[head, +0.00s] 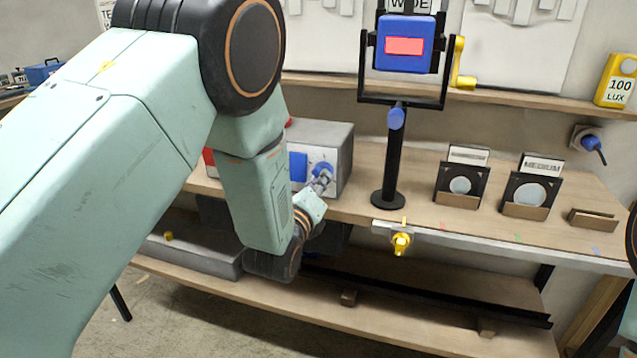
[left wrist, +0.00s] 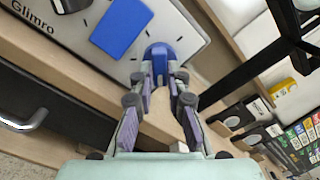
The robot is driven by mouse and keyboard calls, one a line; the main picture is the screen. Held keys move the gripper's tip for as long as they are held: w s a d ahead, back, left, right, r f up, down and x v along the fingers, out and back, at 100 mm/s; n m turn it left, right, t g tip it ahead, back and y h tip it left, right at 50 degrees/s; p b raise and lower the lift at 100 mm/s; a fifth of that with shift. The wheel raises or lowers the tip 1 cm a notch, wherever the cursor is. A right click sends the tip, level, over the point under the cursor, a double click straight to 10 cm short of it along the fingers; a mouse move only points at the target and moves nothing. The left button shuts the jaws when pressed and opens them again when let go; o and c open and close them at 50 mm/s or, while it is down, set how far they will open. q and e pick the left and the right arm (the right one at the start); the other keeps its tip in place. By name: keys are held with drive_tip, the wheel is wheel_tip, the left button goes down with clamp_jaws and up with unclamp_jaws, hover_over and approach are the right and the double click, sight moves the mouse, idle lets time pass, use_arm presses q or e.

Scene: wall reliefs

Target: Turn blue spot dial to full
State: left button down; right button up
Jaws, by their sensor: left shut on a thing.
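The blue dial (head: 323,168) is on the front of a grey box (head: 338,140) on the bench, right of a blue rectangular patch (head: 298,167). In the left wrist view the round blue dial (left wrist: 157,50) sits at the end of my fingers, next to the blue patch (left wrist: 121,27). My left gripper (head: 320,180) is shut on the dial, one finger on each side; it also shows in the left wrist view (left wrist: 160,75). The fingers partly hide the dial, and I cannot read its setting. My right gripper is out of view.
A blue lamp head (head: 405,29) in a black yoke stands on a black post (head: 391,155), right of the box. Two framed discs (head: 460,185) (head: 530,192) stand further right. A yellow knob (head: 401,243) is on the front rail. A yellow 100 LUX meter (head: 617,82) is at upper right.

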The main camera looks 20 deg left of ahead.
use_arm(q)
drive_tip(key=c, duration=1.3)
unclamp_jaws()
drive_tip(key=s, duration=1.2)
